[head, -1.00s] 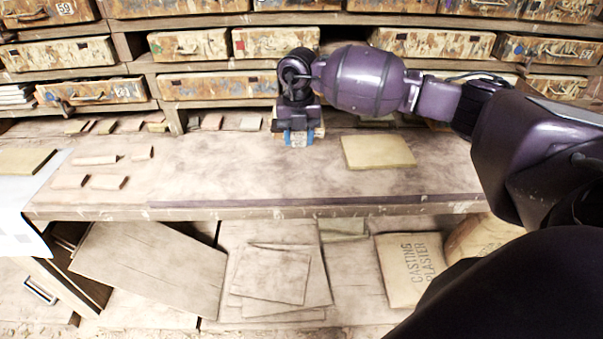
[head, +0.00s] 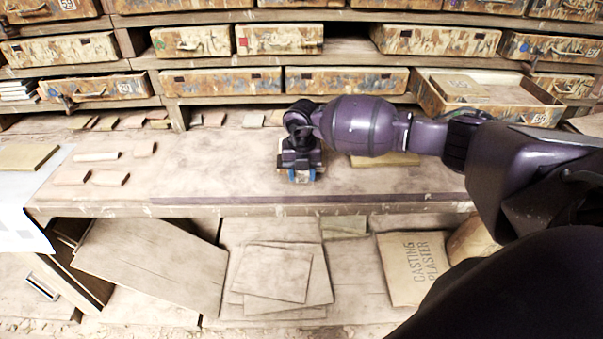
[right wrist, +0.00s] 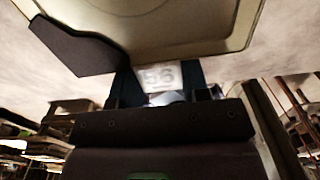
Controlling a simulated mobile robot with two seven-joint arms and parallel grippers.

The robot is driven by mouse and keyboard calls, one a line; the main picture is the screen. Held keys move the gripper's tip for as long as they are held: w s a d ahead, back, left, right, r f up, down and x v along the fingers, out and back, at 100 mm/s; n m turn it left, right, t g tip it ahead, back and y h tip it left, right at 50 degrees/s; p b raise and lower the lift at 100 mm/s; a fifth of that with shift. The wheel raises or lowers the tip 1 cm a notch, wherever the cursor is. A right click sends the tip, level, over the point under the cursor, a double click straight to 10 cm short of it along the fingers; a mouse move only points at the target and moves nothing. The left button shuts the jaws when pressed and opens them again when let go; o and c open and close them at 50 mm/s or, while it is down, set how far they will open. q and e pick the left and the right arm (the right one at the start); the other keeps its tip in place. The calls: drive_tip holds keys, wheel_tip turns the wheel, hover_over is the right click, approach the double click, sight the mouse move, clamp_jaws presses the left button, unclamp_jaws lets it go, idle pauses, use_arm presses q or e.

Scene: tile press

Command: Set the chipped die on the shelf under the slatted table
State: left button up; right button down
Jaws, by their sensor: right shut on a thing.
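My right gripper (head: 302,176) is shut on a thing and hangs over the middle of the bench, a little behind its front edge. Only thin tan edges of the held thing show around the blue fingertips in the head view. In the right wrist view, a tan slab with a rounded corner and a curved groove (right wrist: 150,18) fills the top, and a pale tag reading 56 (right wrist: 160,77) shows between the fingers. I take this to be the die; no chip can be made out. Under the bench is a low shelf (head: 345,275). My left gripper is not in view.
Boards (head: 155,265), thin sheets (head: 278,272) and a casting plaster bag (head: 414,268) occupy the low shelf. A tan slab (head: 400,158) lies behind my right arm. An open drawer (head: 500,106) juts out at the back right. Small tiles (head: 97,157) lie left; the bench middle is mostly clear.

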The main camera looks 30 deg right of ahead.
drive_tip(key=shift+f, duration=0.15)
drive_tip(key=c, duration=0.6)
unclamp_jaws()
